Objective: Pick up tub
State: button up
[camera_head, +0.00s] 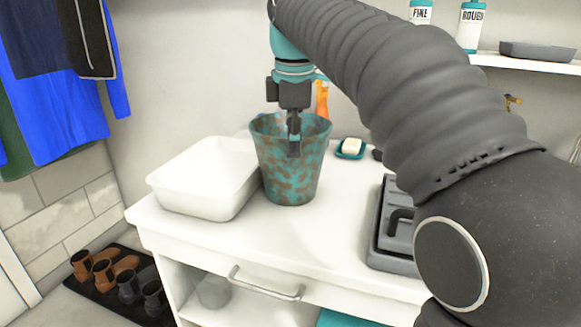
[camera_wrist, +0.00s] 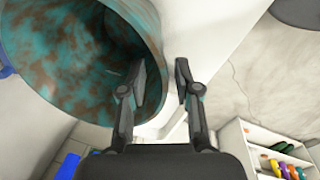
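A teal bucket-shaped tub (camera_head: 290,180) with rust-brown patches stands upright on the white counter. A white rectangular basin (camera_head: 207,187) stands to its left, close beside it. A gap shows between the fingers; contact with the wall cannot be told. The tub's inside looks empty where visible.
A soap bar on a teal dish (camera_head: 350,148) and an orange bottle (camera_head: 322,98) stand behind the tub. A dark grey case (camera_head: 392,235) lies at the right of the counter (camera_head: 290,235). A shelf with bottles is above right. The counter's front middle is clear.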

aim_at(296, 166)
jog(key=shift+w+d+f+b, duration=0.1)
jog(key=shift+w+f+b, duration=0.1)
jog(key=shift+f, duration=0.7)
jog(key=shift+w+d+f+b, duration=0.15)
jog(key=shift+f, duration=0.7)
jog(key=shift+w+d+f+b, duration=0.1)
jog(key=shift+w+f+b, duration=0.1)
jog(key=shift+f, duration=0.7)
grip_shut()
